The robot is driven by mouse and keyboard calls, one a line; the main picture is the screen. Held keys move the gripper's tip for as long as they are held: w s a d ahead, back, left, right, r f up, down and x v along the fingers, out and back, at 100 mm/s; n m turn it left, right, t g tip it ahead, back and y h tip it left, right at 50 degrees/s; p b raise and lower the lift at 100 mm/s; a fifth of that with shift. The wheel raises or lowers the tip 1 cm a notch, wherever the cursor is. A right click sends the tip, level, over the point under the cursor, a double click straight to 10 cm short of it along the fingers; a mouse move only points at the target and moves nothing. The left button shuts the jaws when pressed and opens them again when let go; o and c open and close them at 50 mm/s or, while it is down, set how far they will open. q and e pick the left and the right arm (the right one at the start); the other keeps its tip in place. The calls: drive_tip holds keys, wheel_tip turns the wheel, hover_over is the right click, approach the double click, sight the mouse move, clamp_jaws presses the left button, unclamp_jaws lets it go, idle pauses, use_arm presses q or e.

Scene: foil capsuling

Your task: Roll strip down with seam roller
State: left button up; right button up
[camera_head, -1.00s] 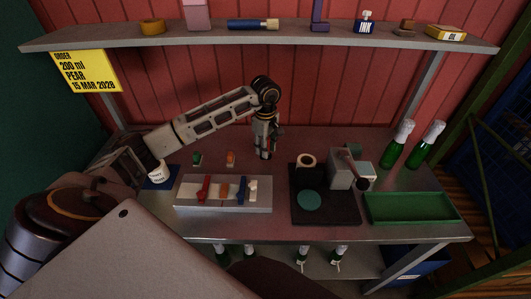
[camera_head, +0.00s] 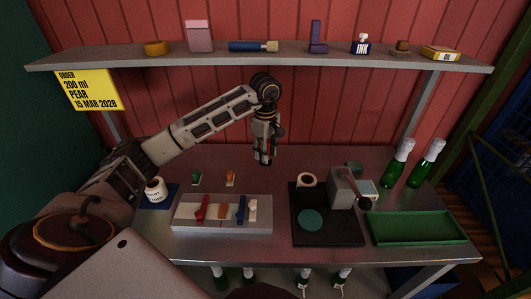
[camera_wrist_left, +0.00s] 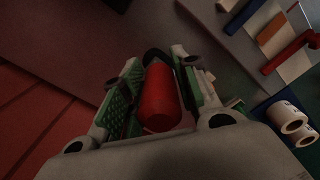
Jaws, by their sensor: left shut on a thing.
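My left gripper (camera_head: 264,158) hangs over the rear middle of the bench, pointing down, and is shut on a red-handled tool. In the left wrist view, the red handle (camera_wrist_left: 160,96) lies between the green-padded fingers, with a dark end beyond it. I cannot tell whether the dark end is a roller. The tool shows only as a sliver of red in the head view and seems clear of the bench. I cannot make out a strip. Two green bottles (camera_head: 396,165) (camera_head: 426,165) with pale foil tops stand upright at the bench's right rear. My right gripper is not in view.
A grey tool tray (camera_head: 222,227) holds red, orange, blue and white items. A black mat (camera_head: 338,232) bears a pale roll (camera_head: 306,181), a teal disc (camera_head: 310,220) and a grey lever device (camera_head: 344,188).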

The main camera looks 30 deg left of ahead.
use_arm(q)
drive_tip(key=shift+r, duration=0.1)
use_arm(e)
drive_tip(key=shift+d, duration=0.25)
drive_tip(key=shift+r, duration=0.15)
